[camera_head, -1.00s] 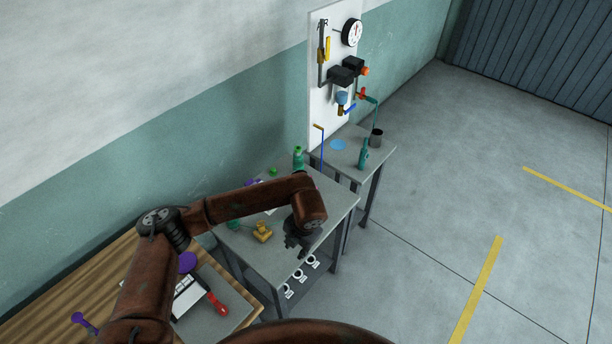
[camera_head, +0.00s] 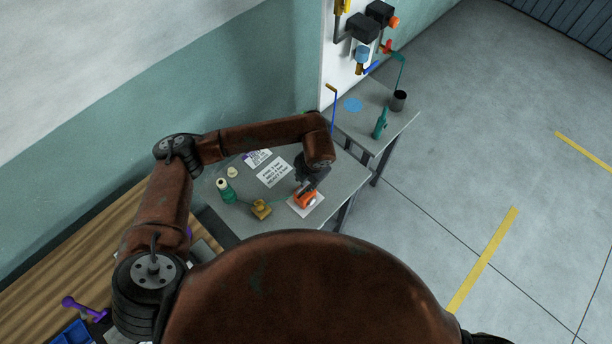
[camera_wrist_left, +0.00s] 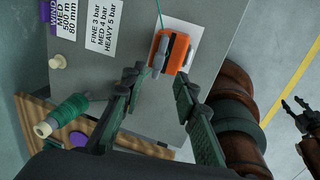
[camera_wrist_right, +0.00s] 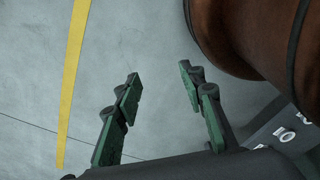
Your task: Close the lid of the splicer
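The splicer (camera_head: 306,200) is a small orange device on a white plate on the grey bench. It also shows in the left wrist view (camera_wrist_left: 179,54), with grey parts on top and a teal strand running to it. I cannot tell the lid's exact angle. My left gripper (camera_head: 302,187) is over the bench at the splicer and covers part of it in the head view. In the left wrist view its fingers (camera_wrist_left: 158,86) are apart and empty, with the splicer beyond their tips. My right gripper (camera_wrist_right: 159,74) is open and empty above the floor.
On the bench are a green spool (camera_head: 226,191), a yellow block-like item (camera_head: 261,209), a white knob (camera_head: 232,172) and a printed card (camera_head: 273,171). The floor at right is clear.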

